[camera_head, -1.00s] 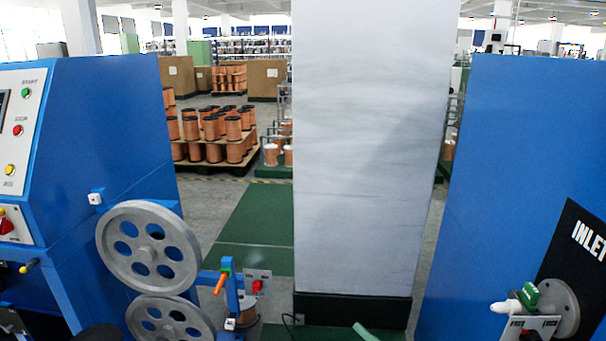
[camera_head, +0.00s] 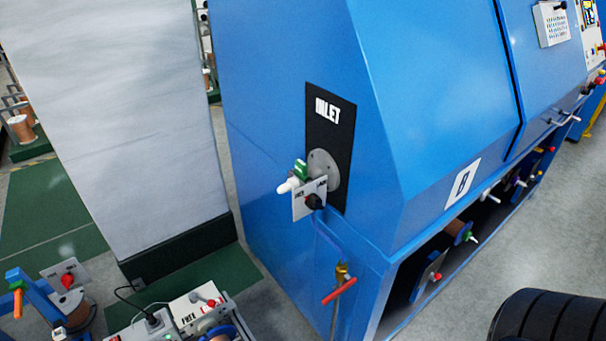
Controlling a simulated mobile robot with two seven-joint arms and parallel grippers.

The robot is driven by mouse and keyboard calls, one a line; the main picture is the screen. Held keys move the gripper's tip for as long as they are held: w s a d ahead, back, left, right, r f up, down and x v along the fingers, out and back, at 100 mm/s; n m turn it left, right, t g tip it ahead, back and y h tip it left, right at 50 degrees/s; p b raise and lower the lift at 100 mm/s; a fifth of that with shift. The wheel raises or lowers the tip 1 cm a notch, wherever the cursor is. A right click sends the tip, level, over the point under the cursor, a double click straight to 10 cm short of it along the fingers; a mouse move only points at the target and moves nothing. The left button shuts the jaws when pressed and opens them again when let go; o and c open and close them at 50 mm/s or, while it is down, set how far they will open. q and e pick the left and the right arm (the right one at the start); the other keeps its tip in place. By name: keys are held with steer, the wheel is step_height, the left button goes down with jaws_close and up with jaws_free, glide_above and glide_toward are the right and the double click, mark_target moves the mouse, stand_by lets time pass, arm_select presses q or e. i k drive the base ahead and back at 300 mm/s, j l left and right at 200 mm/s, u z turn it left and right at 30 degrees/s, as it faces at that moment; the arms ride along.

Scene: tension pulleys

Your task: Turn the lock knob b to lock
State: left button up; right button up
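The blue machine (camera_head: 290,150) marked B stands in the middle and right of the head view. On its near left face is a black INLET panel (camera_head: 328,118) with a round grey flange (camera_head: 326,170). A small light label plate (camera_head: 300,205) in front of the flange carries a black knob (camera_head: 314,202); its words are too small to read surely. A green part (camera_head: 301,171) and a white tip (camera_head: 288,186) sit just above it. A red knob (camera_head: 67,281) is on another plate at lower left. I cannot tell which knob is b. Neither gripper shows.
A grey-white pillar (camera_head: 120,120) stands left of the machine. A red-handled valve (camera_head: 339,290) sticks out below the panel. At the bottom is a small bench unit (camera_head: 190,315) with another red knob. A black ribbed round thing (camera_head: 560,318) fills the lower right corner. Grey floor is open at right.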

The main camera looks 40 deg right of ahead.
mark_target(313, 202)
steer(key=z, duration=1.2)
